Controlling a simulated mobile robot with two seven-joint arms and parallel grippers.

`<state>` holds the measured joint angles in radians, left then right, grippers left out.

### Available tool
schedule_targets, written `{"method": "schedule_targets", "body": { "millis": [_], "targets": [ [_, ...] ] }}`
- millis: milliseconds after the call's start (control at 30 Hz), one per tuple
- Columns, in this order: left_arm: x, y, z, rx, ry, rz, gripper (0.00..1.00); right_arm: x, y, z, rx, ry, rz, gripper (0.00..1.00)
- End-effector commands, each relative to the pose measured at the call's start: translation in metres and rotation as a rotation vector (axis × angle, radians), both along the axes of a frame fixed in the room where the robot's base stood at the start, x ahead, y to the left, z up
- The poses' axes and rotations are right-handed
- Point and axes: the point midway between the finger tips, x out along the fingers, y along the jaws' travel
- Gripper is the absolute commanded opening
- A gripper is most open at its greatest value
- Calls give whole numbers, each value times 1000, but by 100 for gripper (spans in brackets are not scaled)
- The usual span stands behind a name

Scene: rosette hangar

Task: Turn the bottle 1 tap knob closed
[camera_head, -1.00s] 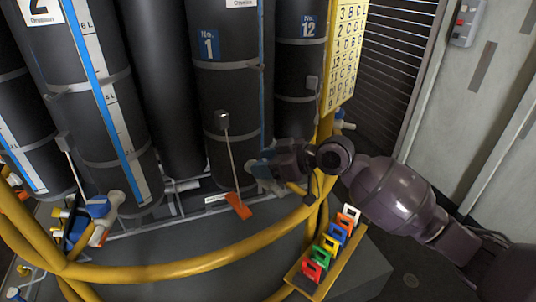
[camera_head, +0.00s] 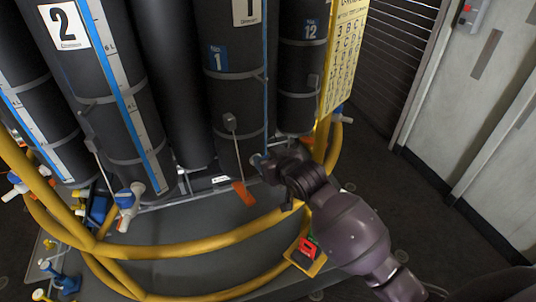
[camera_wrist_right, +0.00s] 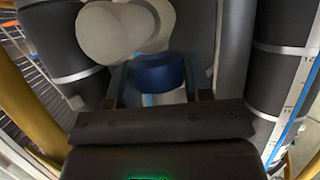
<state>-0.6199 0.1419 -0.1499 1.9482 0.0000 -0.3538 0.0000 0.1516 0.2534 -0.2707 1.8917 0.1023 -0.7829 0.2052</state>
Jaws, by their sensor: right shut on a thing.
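Bottle 1 (camera_head: 234,97) is a tall dark cylinder with a blue "1" label in the head view. Its tap is low on its right side, mostly hidden behind my right gripper (camera_head: 264,162). In the right wrist view the blue tap knob (camera_wrist_right: 158,72) sits between the fingers of my right gripper (camera_wrist_right: 160,88), below the pale tap body (camera_wrist_right: 112,35). The gripper is shut on the knob. The knob's exact angle is hard to tell. My left gripper is not in view.
Yellow rails (camera_head: 190,250) curve around the front of the bottles. An orange tag (camera_head: 244,193) hangs by bottle 1. A yellow rack with a red and a green tag (camera_head: 307,248) is partly behind my right arm. Bottle 2 (camera_head: 105,90) stands left. Open floor lies right.

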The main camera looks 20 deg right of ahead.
Motion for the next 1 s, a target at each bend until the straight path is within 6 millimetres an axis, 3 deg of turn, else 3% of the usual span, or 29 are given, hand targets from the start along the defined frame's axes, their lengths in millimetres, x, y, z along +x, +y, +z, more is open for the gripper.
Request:
{"method": "schedule_targets", "body": {
  "millis": [500, 1000],
  "targets": [
    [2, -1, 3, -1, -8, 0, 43, 0, 1, -1, 4, 3, -322, 22],
    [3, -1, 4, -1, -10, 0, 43, 0, 0, -1, -1, 1, -423, 22]
  ]
}}
